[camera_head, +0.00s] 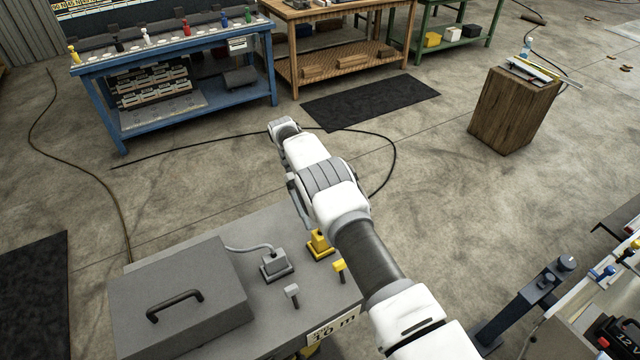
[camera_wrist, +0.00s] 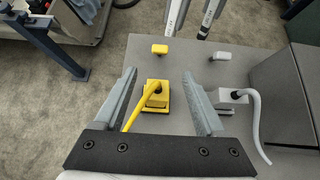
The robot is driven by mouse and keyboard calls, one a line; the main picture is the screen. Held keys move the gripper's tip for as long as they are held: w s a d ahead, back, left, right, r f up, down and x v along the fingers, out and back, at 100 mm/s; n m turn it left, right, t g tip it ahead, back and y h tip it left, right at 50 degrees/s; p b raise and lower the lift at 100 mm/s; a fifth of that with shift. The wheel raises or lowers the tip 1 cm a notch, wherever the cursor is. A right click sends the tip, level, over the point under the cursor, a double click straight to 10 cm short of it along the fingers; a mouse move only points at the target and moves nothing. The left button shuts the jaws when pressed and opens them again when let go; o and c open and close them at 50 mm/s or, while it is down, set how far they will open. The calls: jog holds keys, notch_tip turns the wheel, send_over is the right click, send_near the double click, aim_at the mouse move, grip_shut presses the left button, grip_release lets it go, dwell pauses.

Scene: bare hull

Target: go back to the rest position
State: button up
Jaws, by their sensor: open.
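My gripper (camera_wrist: 159,75) shows in the wrist view, with its two grey fingers spread wide apart. It is open and nothing touches the fingers. A yellow plug (camera_wrist: 155,100) with a yellow cable stands on the grey bench top below, seen between the fingers; I cannot tell how far above it the fingertips are. In the head view my white arm reaches over the bench, and the yellow plug (camera_head: 319,246) shows just left of the arm.
A grey connector (camera_head: 275,264) with a grey cable, grey and yellow T-handles (camera_head: 339,267), and a grey lidded box (camera_head: 180,300) share the bench top. A blue workbench (camera_head: 190,75) and a wooden block (camera_head: 512,110) stand beyond. Open floor lies between, crossed by a dark cable.

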jog(key=w+d+r+m+t+y+b, duration=0.15)
jog(key=d+r, duration=0.25)
jog(key=r, duration=0.6)
jog(key=d+r+m+t+y+b, duration=0.1)
jog(key=d+r+t+y, duration=0.25)
jog(key=r, duration=0.55)
jog(key=s+d+r+m+t+b, duration=0.25)
jog(key=s+d+r, duration=0.35)
jog(key=s+r, duration=0.3)
jog(key=s+d+f+t, duration=0.1)
jog(key=s+t, duration=0.1)
jog(key=s, duration=0.4)
jog(key=s+d+f+m+t+b, duration=0.1)
jog(key=s+d+t, duration=0.1)
jog(key=s, duration=0.4)
jog(key=s+d+f+t+b, duration=0.1)
jog(key=s+d+f+t, duration=0.1)
jog(key=s, duration=0.3)
jog(key=shift+s+m+y, duration=0.4)
